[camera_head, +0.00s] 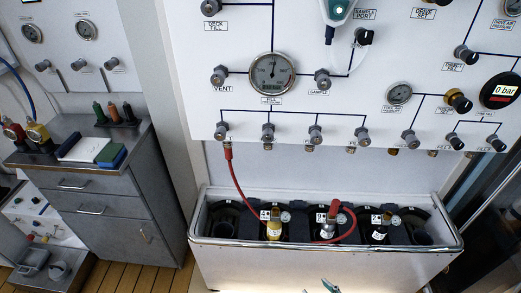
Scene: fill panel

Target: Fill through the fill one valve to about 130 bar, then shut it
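The white fill panel (240,20) fills the upper middle of the head view. Its lower row holds several valve knobs; the leftmost (222,132), apparently fill one, has a red hose (236,182) hanging below it. The hose runs down to the cylinder bin (220,254) and loops among the cylinders; its connection there is unclear. The round fill gauge (272,73) sits above the row; its reading is too small to tell. A small grey and teal tip, probably my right gripper (325,286), shows at the bottom edge, mostly cut off. My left gripper is not in view.
A black digital gauge (500,90) reads 0 bar. A teal and white device (335,12) is at the sample port. A grey cabinet (92,190) stands left on the wooden floor.

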